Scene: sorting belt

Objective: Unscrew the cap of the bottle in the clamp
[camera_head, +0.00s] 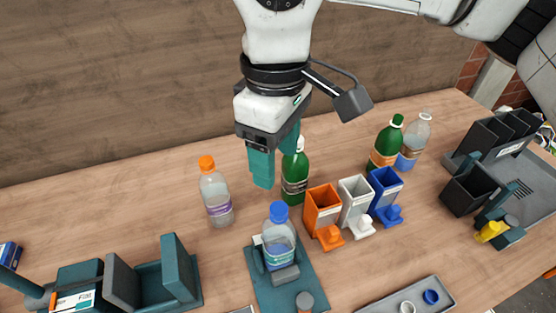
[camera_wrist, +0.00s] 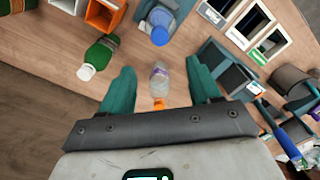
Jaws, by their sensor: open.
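A clear bottle with a blue cap (camera_head: 280,212) and a blue label stands upright in the grey clamp (camera_head: 286,275) on a dark teal base plate (camera_head: 262,294). In the wrist view the blue-capped bottle (camera_wrist: 160,34) is at the top, beyond the fingertips, with its cap on. My gripper (camera_head: 277,165) is open, its teal fingers pointing down, above and behind the clamped bottle and apart from it. In the wrist view nothing is held between the fingers (camera_wrist: 160,78). A clear bottle with an orange cap (camera_head: 216,200) shows between them, farther off on the table.
A green bottle with a white cap (camera_head: 294,180) stands under and behind my gripper. Orange (camera_head: 322,205), white (camera_head: 355,197) and blue bins (camera_head: 385,188) stand right of the clamp. A tray (camera_head: 408,298) with caps lies at the front. Another green bottle (camera_head: 387,142) stands behind.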

